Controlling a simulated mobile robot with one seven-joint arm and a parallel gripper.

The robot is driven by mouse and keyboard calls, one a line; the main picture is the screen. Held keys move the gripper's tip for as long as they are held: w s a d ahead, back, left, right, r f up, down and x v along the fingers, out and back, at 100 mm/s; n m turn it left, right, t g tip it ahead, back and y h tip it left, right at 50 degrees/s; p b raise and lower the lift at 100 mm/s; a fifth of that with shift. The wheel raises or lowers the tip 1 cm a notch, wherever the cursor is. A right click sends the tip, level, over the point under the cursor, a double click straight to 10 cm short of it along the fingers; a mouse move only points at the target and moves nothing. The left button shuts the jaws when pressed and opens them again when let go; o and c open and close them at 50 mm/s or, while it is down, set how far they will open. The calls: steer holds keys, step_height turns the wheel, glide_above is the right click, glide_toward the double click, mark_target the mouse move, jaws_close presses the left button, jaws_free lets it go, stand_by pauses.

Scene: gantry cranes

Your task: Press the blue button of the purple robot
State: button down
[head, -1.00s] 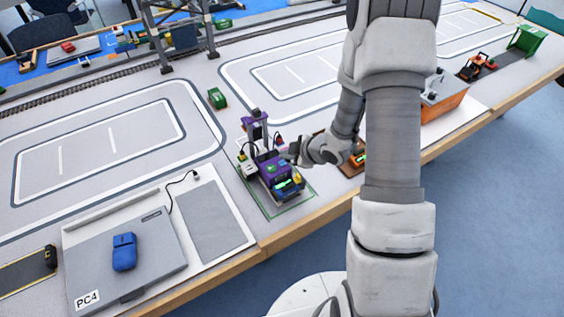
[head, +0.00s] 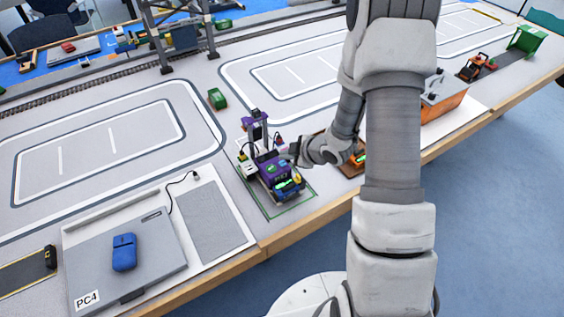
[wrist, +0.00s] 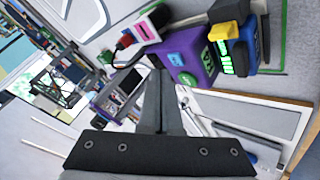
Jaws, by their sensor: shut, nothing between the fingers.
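The purple robot (head: 267,166) stands on a green-outlined square near the table's front edge, with a dark mast at its back. In the wrist view its purple body (wrist: 181,52) fills the upper middle and carries a round green spot. A blue part (wrist: 249,38) with a yellow block and a lit green display sits at its front; I cannot tell whether this is the blue button. My gripper (head: 289,153) is at the robot's right side, close to the purple body. In the wrist view its fingers (wrist: 160,74) are together and empty, tips beside the body; contact is unclear.
A small green box (head: 217,98) stands behind the robot. An orange box (head: 446,100) is right of my arm. The marked table top behind is largely clear.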

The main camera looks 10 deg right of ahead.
mark_target(286, 166)
steer(key=shift+f, duration=0.1)
stand_by(0.4)
steer(key=shift+f+b, duration=0.35)
steer(key=shift+b, duration=0.2)
steer(key=shift+f+b, duration=0.45)
stand_by(0.4)
steer(key=shift+r+p, duration=0.65)
steer(key=shift+r, duration=0.25)
step_height(286, 166, up, 6)
steer(key=p, duration=0.4)
steer(key=shift+p, duration=0.35)
